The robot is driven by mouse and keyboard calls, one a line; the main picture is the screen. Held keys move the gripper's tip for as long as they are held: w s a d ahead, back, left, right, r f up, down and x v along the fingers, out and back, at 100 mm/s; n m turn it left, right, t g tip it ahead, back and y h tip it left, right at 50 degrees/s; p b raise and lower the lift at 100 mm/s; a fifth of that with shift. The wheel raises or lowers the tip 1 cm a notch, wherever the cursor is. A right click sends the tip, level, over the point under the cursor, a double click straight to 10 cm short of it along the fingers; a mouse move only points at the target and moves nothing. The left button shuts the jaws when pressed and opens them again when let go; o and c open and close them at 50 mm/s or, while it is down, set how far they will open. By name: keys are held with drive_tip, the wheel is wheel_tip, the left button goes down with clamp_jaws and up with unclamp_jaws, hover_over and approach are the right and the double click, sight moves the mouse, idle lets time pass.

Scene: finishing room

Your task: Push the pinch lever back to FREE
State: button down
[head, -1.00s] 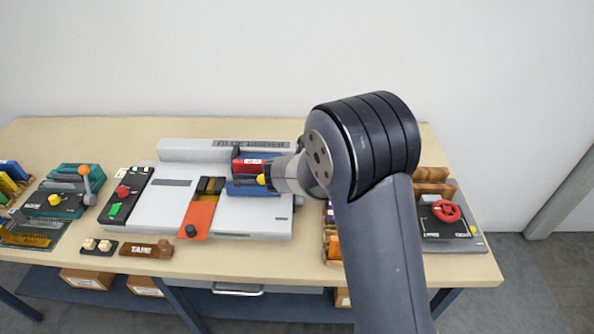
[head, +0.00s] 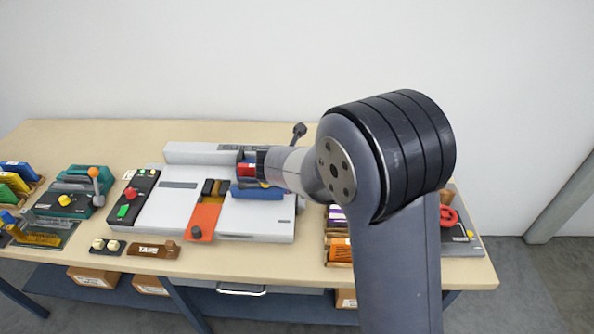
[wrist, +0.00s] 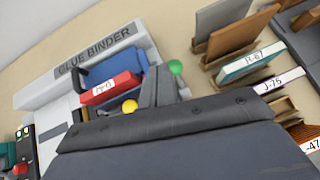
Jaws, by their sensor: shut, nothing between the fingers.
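On the glue binder (head: 258,215), a green ball (wrist: 176,67) that looks like a lever knob shows in the wrist view, at the binder's right end. Its shaft is mostly hidden, and my arm covers it in the head view. No FREE label can be read. My gripper (head: 256,163) is shut and empty over the binder's right part; its grey fingers (wrist: 157,84) appear just left of the green ball. I cannot tell whether they touch it. A red block (wrist: 110,88) and a yellow knob (wrist: 130,106) lie left of the fingers.
A blue part (wrist: 112,67) stands behind the red block. Racks of labelled boards (wrist: 246,64) stand close on the right. A teal machine (head: 70,199) with an orange-knobbed lever (head: 94,173) is at the far left. The wall is behind the table.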

drive_tip(key=r, duration=0.4)
drive_tip(key=shift+s+a+r, duration=0.35)
drive_tip(key=shift+s, duration=0.05)
drive_tip(key=shift+f, duration=0.1)
drive_tip(key=w+f+b, duration=0.1)
drive_tip(key=f, duration=0.3)
drive_tip(key=w+d+f, duration=0.1)
drive_tip(key=f, duration=0.3)
drive_tip(key=w+d+f+b, duration=0.1)
drive_tip(key=f, duration=0.3)
drive_tip(key=shift+w+b, duration=0.3)
drive_tip(key=shift+w, duration=0.1)
drive_tip(key=shift+w+d, duration=0.15)
drive_tip(key=shift+w, duration=0.15)
